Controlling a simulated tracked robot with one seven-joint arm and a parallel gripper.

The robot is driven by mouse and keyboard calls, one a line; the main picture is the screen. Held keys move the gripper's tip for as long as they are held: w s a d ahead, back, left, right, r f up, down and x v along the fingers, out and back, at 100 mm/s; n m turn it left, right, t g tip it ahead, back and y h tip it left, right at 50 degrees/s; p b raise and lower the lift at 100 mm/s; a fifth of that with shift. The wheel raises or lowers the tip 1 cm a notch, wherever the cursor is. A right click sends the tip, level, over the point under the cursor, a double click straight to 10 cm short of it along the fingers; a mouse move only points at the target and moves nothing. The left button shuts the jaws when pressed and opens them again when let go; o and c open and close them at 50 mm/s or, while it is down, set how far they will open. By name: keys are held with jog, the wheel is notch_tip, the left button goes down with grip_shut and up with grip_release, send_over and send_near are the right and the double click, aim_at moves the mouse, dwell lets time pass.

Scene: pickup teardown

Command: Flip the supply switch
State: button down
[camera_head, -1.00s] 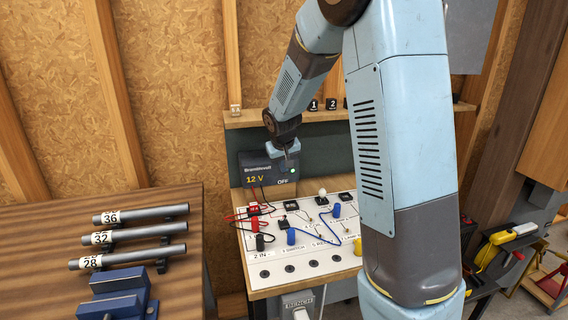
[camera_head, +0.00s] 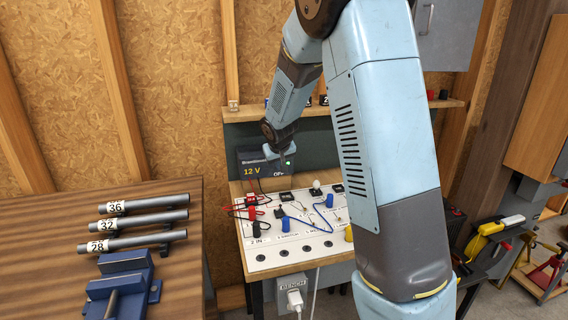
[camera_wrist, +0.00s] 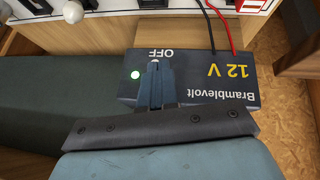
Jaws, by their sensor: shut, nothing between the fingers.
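The supply (camera_head: 256,170) is a dark box on the bench top, marked "Bramblevolt", "12 V" and "OFF", with a lit green lamp. In the wrist view the supply (camera_wrist: 240,92) appears upside down, with its green lamp (camera_wrist: 135,74) just left of my fingertips. My gripper (camera_wrist: 153,66) is shut and empty, its tips over the supply's face close to the "OFF" label. A small pale tip shows at the fingertips; I cannot tell whether it is the switch. The switch is otherwise hidden by the fingers. In the head view my gripper (camera_head: 284,153) is at the supply's right part.
A white panel (camera_head: 290,254) with wires, plugs and sockets lies in front of the supply. Red and black leads run from the supply to it. A wooden shelf (camera_head: 245,114) runs above. A wooden table (camera_head: 45,270) with numbered tubes and a blue vise stands left.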

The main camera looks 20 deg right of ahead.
jog(key=shift+s+d+f, duration=0.15)
jog(key=shift+s+f, duration=0.15)
jog(key=shift+f, duration=0.2)
jog(key=shift+r, duration=0.2)
jog(key=shift+r, duration=0.6)
